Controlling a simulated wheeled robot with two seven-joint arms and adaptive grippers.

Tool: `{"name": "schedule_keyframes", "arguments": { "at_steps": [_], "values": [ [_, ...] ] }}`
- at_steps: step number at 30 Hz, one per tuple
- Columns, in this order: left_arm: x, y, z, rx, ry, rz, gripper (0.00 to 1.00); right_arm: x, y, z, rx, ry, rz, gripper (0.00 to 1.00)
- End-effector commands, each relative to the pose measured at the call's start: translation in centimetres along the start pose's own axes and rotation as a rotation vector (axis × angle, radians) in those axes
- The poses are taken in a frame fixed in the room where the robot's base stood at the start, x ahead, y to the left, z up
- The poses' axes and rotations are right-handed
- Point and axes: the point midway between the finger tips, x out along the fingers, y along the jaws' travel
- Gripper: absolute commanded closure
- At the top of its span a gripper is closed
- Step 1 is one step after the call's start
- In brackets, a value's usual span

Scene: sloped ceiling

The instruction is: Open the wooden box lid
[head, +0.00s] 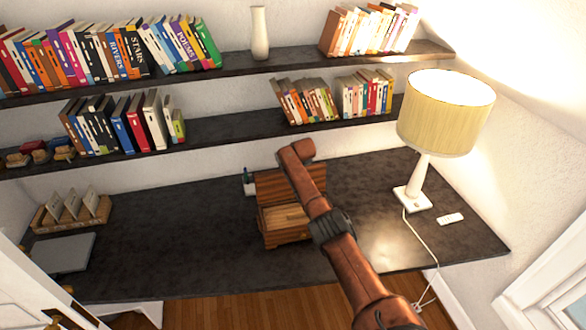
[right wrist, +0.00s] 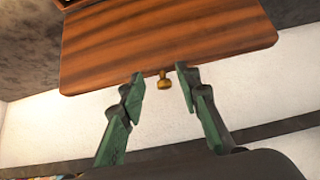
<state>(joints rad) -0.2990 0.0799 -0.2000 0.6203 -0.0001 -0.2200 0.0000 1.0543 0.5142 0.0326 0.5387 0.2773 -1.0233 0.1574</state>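The wooden box (head: 288,238) stands near the middle of the dark desk. Its reddish-brown lid (head: 272,186) is raised at the back, and the paler inside of the box shows. In the right wrist view the lid (right wrist: 165,45) fills the top, with a small brass knob (right wrist: 165,82) at its edge. My right gripper (right wrist: 160,75) is open, its green fingers on either side of the knob with gaps visible. In the head view my right arm crosses part of the lid and box, and its gripper cannot be made out. My left gripper is not in view.
A lamp (head: 445,110) and a small white remote (head: 450,219) are on the right of the desk. A grey laptop (head: 63,254) and a card holder (head: 73,210) are on the left. Two book shelves (head: 225,132) hang above.

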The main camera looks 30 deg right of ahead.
Motion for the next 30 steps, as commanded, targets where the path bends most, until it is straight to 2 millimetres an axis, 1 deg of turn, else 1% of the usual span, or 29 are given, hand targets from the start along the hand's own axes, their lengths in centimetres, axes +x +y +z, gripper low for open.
{"name": "schedule_keyframes", "arguments": {
  "at_steps": [9,14,17,22,30],
  "values": [
    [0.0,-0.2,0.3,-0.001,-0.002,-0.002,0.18,0.0,-0.1,0.2,0.000,-0.004,-0.001,0.68],
    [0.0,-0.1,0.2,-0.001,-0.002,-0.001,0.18,-0.6,-0.2,0.1,-0.001,-0.003,-0.003,0.68],
    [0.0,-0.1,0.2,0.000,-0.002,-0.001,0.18,-1.4,-0.2,0.1,-0.001,-0.003,-0.004,0.68],
    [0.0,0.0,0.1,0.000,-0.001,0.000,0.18,-3.3,0.0,0.2,0.000,-0.001,-0.001,0.68],
    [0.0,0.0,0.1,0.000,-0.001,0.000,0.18,-7.6,0.0,0.1,0.000,0.000,-0.001,0.68]
  ]
}}
